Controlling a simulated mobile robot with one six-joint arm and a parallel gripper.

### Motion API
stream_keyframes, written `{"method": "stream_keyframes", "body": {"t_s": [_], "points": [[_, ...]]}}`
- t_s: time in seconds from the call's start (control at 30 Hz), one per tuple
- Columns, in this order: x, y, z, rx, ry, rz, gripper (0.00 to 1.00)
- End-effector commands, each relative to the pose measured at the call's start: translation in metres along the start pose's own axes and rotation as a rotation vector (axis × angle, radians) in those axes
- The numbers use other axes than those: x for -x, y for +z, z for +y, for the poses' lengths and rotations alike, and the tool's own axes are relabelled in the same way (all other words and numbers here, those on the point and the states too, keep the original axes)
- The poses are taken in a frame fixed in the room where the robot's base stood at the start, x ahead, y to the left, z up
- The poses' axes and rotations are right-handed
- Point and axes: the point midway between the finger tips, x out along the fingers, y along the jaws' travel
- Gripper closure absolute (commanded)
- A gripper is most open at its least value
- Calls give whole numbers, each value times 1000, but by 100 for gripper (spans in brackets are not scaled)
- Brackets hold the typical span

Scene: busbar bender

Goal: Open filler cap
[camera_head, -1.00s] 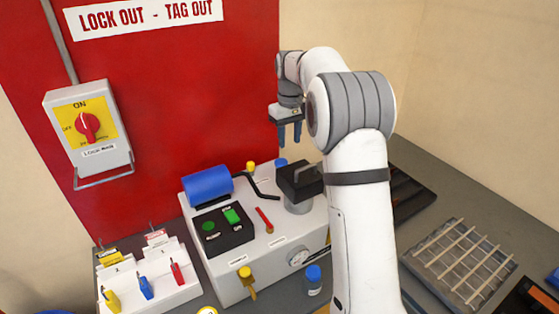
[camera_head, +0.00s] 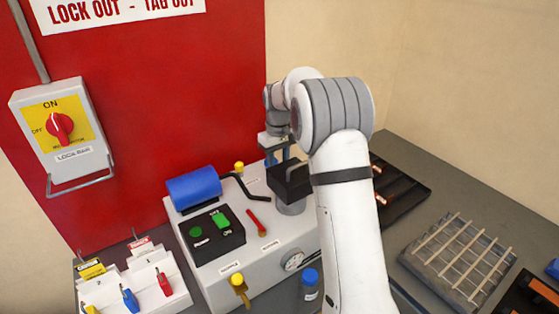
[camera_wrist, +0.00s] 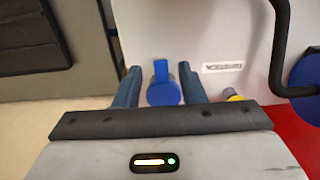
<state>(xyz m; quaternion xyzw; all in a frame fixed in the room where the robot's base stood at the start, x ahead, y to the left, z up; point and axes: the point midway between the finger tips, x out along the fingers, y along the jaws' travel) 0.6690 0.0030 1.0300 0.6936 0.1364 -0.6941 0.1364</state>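The blue filler cap (camera_wrist: 164,94), round with a raised tab, sits on the white machine top in the wrist view. My gripper (camera_wrist: 159,72) is open, with one blue finger on each side of the cap. I cannot tell whether either finger touches it. In the head view my gripper (camera_head: 277,156) is low at the back of the machine (camera_head: 262,263), behind the black bending head (camera_head: 290,180). The cap is not clearly seen there, hidden by the fingers and the head.
A black bent handle (camera_wrist: 281,45) and a yellow cap (camera_wrist: 235,98) lie right of the fingers in the wrist view. A blue cylinder (camera_head: 193,187) and a black button box (camera_head: 212,235) stand on the machine. A rack (camera_head: 458,262) lies on the right bench.

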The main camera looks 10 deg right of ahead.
Motion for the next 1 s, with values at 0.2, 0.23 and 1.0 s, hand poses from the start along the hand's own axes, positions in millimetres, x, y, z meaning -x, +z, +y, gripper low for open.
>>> {"method": "stream_keyframes", "body": {"t_s": [0.2, 0.23, 1.0], "points": [[-2, -1, -1, 2, 0, 1, 64], [-2, -1, -1, 2, 0, 1, 64], [-2, -1, -1, 2, 1, 1, 100]]}}
